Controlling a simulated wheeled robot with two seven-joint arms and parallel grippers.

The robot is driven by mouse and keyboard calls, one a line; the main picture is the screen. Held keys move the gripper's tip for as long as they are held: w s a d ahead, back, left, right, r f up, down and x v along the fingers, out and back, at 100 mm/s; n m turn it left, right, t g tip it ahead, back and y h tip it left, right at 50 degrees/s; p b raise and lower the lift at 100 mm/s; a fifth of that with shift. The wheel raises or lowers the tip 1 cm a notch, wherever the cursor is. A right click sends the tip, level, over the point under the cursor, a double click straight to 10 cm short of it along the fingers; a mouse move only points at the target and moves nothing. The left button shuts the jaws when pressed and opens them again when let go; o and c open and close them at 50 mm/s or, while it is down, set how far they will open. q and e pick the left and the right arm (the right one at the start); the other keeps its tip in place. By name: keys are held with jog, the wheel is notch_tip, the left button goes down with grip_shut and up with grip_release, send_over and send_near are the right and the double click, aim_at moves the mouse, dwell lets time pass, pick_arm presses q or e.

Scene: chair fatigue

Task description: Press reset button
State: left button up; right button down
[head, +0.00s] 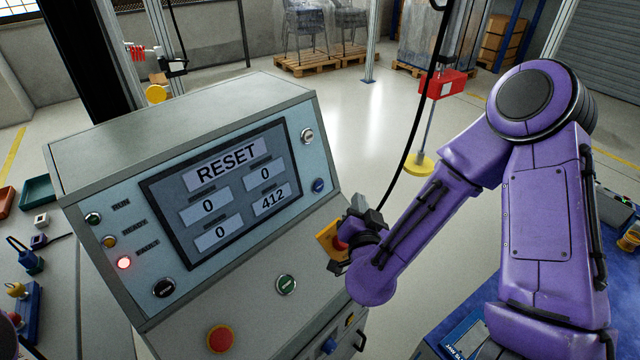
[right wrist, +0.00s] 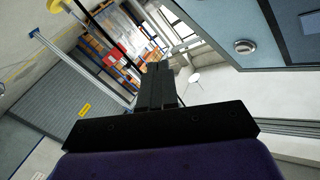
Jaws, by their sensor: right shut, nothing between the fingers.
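The grey control console (head: 180,130) has a screen (head: 225,185) reading RESET, with several number boxes. A white button (head: 307,135) and a blue button (head: 318,185) sit right of the screen. A black knob (head: 163,288), a green button (head: 286,284) and a large red mushroom button (head: 221,338) are lower; their small labels are unreadable. The fault lamp (head: 124,262) glows red. My right gripper (head: 352,215) is shut and empty, just off the console's right side. In the right wrist view its fingers (right wrist: 158,78) are together, apart from a round panel button (right wrist: 245,46). My left gripper is out of view.
A yellow piece with a red part (head: 333,240) is partly hidden behind my right gripper. A hanging cable and a pole with a red box (head: 442,84) stand behind my arm. A blue table (head: 430,325) is at lower right.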

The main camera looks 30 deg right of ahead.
aim_at(319, 186)
jog(key=shift+w+a+f+b, duration=0.4)
jog(key=shift+w+b, duration=0.1)
jog(key=shift+w, duration=0.9)
jog(key=shift+w+a+f+b, duration=0.35)
jog(key=shift+w+a+b, duration=0.15)
jog(key=shift+w, duration=0.85)
jog(key=shift+w+a+f+b, duration=0.4)
jog(key=shift+w+b, duration=0.1)
jog(key=shift+w, duration=0.9)
jog(key=shift+w, duration=0.15)
jog(key=shift+w+a, duration=0.1)
jog(key=shift+w, duration=0.15)
jog(key=shift+w+a+f, duration=0.1)
jog(key=shift+w+f, duration=0.05)
jog(key=shift+w, duration=0.2)
jog(key=shift+s, duration=0.1)
jog(key=shift+s+d+r, duration=0.2)
jog(key=shift+s+d, duration=0.05)
jog(key=shift+s, duration=0.4)
jog(key=shift+p, duration=0.3)
